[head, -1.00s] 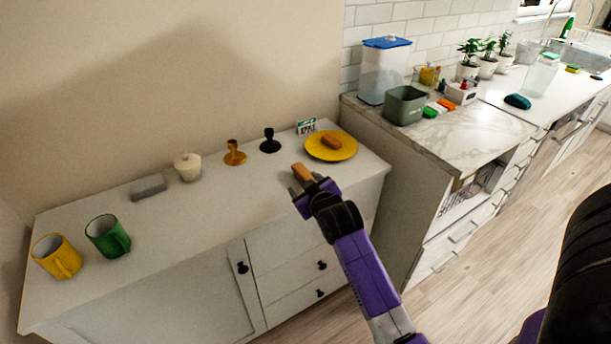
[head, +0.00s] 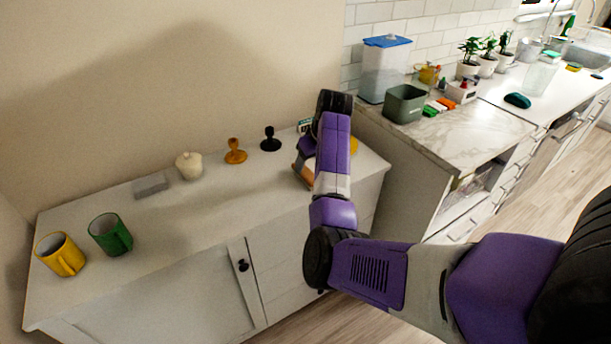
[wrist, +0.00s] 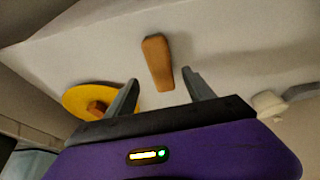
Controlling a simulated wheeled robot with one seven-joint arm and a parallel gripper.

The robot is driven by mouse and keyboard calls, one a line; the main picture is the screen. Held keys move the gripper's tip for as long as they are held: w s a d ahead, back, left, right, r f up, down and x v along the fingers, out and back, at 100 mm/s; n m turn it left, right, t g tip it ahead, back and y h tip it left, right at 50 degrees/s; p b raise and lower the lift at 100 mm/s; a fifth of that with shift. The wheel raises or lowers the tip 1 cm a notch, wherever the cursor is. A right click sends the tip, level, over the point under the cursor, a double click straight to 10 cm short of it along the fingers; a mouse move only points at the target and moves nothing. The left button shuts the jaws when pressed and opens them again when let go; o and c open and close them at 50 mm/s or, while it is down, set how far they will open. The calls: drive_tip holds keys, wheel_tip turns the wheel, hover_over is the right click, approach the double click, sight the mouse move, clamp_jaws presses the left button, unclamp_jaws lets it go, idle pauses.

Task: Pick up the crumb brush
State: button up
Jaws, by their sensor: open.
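The crumb brush, a long brown wooden-looking piece (wrist: 158,62), lies on the white cabinet top in the wrist view. My gripper (wrist: 160,80) is open and empty, its two grey fingers pointing toward the brush. The brush's near end shows between the fingertips, and its far end reaches beyond them. I cannot tell how high the fingers are above the top. In the head view my arm covers much of that spot, and only a bit of brown (head: 302,174) shows beside it.
A yellow plate (wrist: 76,99) with a brown item lies left of the fingers in the wrist view. Along the cabinet stand a black holder (head: 270,141), orange holder (head: 235,153), white jar (head: 189,166), grey block (head: 151,184), green mug (head: 110,235) and yellow mug (head: 61,255).

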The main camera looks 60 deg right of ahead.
sight(306, 171)
drive_tip(key=x, duration=0.5)
drive_tip(key=shift+w+f+p, duration=0.25)
drive_tip(key=shift+f+p, duration=0.05)
drive_tip(key=shift+f, duration=0.25)
idle(0.4)
clamp_jaws()
drive_tip(key=shift+r, duration=0.1)
wheel_tip(306, 171, up, 20)
drive_tip(key=b, duration=0.1)
drive_tip(key=shift+r, duration=0.2)
idle(0.4)
